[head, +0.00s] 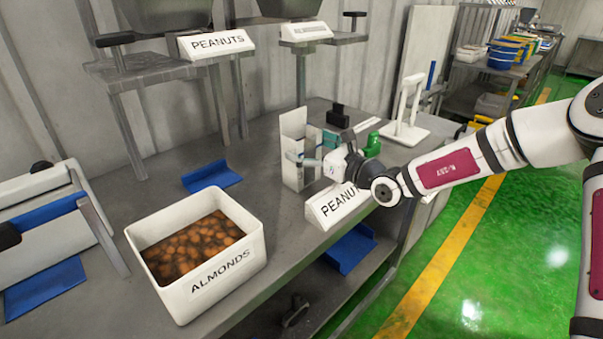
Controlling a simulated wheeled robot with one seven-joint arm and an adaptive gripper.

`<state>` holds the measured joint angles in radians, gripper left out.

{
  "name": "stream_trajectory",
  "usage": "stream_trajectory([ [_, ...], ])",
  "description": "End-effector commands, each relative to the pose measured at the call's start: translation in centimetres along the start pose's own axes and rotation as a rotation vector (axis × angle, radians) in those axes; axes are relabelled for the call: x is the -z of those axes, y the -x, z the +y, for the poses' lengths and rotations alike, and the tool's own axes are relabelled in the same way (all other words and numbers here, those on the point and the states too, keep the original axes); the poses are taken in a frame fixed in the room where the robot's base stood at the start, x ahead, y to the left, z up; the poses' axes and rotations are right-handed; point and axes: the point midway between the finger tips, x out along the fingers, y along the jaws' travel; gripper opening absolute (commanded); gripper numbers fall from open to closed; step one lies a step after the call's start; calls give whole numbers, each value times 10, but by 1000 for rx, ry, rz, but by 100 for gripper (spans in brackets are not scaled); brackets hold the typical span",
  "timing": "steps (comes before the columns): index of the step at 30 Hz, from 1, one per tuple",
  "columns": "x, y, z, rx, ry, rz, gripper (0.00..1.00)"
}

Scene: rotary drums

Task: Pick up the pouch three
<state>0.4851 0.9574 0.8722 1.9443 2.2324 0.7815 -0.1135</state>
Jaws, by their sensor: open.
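My gripper (303,159) is at the middle of the metal table, with its fingers pointing left. It is open, in front of a tall white upright holder (293,128). The fingers overlap the holder in the picture, and I cannot tell whether they touch it. I cannot make out any pouch marked three. My wrist and gripper hide part of the area behind them.
A white bin of almonds (215,280) stands at the front left of the table (268,190). A PEANUTS sign (337,206) is below my wrist. Blue scoops (211,176) lie nearby. A green object (372,146) and a white stand (404,130) are behind my arm.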

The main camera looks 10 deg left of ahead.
Motion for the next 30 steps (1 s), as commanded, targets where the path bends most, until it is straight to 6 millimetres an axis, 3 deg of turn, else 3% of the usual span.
stream_trajectory([
  [6,1,-24,0,0,0,-1,98],
  [14,0,-26,0,0,0,0,98],
  [25,1,-26,0,0,0,0,14],
  [30,0,-26,0,0,1,-2,13],
])
